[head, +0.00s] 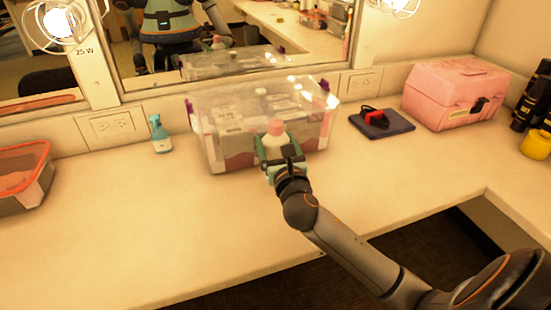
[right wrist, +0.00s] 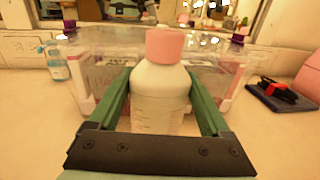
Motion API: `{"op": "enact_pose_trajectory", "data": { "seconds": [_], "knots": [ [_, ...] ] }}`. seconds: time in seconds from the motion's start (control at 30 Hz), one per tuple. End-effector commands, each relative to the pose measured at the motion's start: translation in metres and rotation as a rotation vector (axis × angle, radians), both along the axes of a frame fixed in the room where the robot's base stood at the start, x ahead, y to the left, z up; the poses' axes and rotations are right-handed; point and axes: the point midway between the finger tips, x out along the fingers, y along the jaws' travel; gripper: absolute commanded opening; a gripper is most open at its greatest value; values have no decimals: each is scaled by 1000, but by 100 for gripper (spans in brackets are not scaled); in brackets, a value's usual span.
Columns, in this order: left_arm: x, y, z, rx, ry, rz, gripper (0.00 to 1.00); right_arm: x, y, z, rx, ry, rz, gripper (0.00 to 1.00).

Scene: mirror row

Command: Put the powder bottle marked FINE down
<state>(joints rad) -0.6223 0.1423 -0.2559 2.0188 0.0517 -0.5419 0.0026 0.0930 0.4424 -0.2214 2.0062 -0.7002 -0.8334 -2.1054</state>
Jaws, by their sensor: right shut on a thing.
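A white bottle with a pink cap (right wrist: 160,85) stands upright between the green fingers of my right gripper (right wrist: 162,105). The fingers are shut on its sides. No FINE marking is readable on the side I see. In the head view the bottle (head: 275,129) and my right gripper (head: 280,155) are in front of the clear plastic bin, above the counter (head: 190,215). I cannot tell whether the bottle's base touches the counter, as the gripper hides it. My left gripper is not in view.
The clear bin (head: 215,150) stands close behind the bottle. A teal spray bottle (head: 161,137) is to its left, with a red-rimmed container (head: 22,180) farther left. A dark pad with a red-and-black item (head: 382,124) and a pink case (head: 452,95) are right. The front counter is clear.

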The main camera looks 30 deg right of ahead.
Motion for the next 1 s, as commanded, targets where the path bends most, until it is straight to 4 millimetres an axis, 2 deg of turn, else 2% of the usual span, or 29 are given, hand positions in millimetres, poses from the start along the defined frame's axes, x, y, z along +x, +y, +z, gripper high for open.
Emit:
{"op": "enact_pose_trajectory", "data": {
  "seconds": [0.17,0.3,0.73,0.77,0.9,1.0],
  "knots": [
    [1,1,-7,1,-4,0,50,9,-5,-14,0,-2,0,6],
    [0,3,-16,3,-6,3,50,7,-4,-39,1,1,0,6],
    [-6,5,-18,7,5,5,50,7,-4,-43,-1,-1,1,6],
    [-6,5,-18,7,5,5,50,7,-4,-44,0,1,1,85],
    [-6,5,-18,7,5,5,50,7,-4,-44,0,2,1,100],
    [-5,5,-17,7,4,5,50,7,-4,-44,-1,1,1,100]
  ]
}}
